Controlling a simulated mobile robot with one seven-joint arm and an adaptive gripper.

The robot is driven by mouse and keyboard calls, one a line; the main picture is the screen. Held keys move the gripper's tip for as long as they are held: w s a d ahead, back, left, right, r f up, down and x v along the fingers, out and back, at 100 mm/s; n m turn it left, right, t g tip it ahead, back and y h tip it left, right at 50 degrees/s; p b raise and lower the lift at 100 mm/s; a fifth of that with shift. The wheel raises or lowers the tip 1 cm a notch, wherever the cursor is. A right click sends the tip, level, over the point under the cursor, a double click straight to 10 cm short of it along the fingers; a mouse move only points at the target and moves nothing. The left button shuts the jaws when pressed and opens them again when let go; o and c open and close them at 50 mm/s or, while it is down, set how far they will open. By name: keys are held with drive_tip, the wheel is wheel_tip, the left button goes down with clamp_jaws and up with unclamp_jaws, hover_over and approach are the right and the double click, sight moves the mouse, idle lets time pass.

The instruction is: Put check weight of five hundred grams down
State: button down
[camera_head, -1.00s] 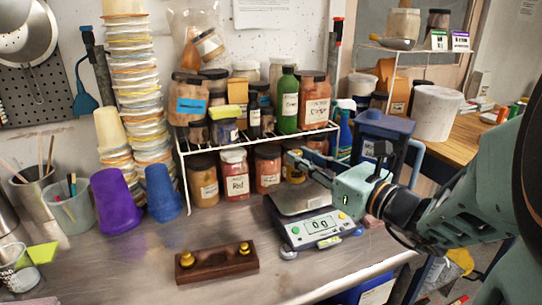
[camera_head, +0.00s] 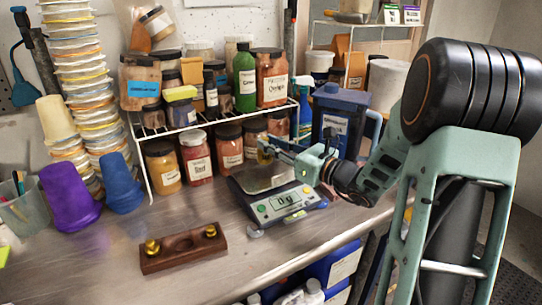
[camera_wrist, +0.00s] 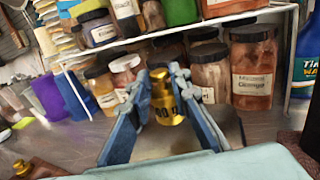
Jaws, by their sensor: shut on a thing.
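My gripper (camera_wrist: 165,85) is shut on a brass check weight (camera_wrist: 164,104) in the wrist view. The weight is upright between the two blue fingers, with dark markings partly readable on its side. In the head view my gripper (camera_head: 268,150) is above the rear of the scale's pan, and the weight is hard to make out. The digital scale (camera_head: 287,201) stands on the steel bench and its display reads 0 g. A dark wooden weight block (camera_head: 180,252) lies at the front left of the scale, with two brass weights showing in it.
A white wire rack (camera_head: 215,118) with several pigment jars stands behind the scale. A blue jug (camera_head: 335,122) is at the right. The steel bench (camera_head: 110,270) is clear around the block.

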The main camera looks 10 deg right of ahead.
drive_tip(key=shift+w+d+f, duration=0.1)
drive_tip(key=shift+w+f, duration=0.1)
drive_tip(key=shift+f, duration=1.45)
drive_tip(key=shift+f+b, duration=0.1)
drive_tip(key=shift+b, duration=0.25)
drive_tip(key=c, duration=2.2)
unclamp_jaws()
drive_tip(key=shift+f, duration=0.15)
drive_tip(key=shift+c, duration=0.2)
drive_tip(key=o, duration=0.5)
drive_tip(key=shift+r, duration=0.25)
drive_tip(key=v, duration=1.2)
drive_tip(key=shift+s, duration=0.1)
